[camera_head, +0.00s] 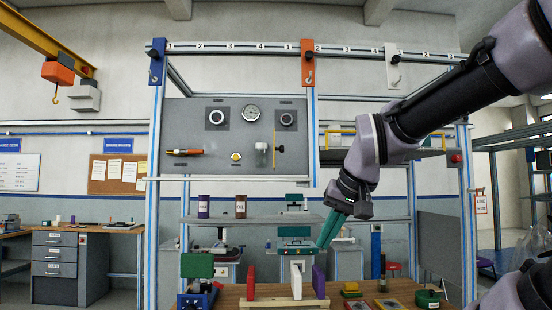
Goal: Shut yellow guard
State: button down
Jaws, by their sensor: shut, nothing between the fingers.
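A yellow-framed guard (341,131) shows in the head view on the right half of the test frame, beside the grey panel. My arm crosses in front of its right part, so I cannot tell how far it stands open. My gripper (324,243) has teal fingers that point down and slightly left. It is shut and empty, below the guard and apart from it, above the back of the wooden bench.
A grey panel (237,137) with gauges and knobs hangs at left centre. Blue-grey uprights (312,140) frame the space.

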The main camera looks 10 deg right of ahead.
aim_at(281, 150)
jog(key=i+l+u, duration=0.2)
jog(key=l, duration=0.2)
jog(key=i+l+u, duration=0.2)
jog(key=l, duration=0.2)
jog(key=l+u, duration=0.2)
jog(key=l, duration=0.2)
jog(key=i, duration=0.05)
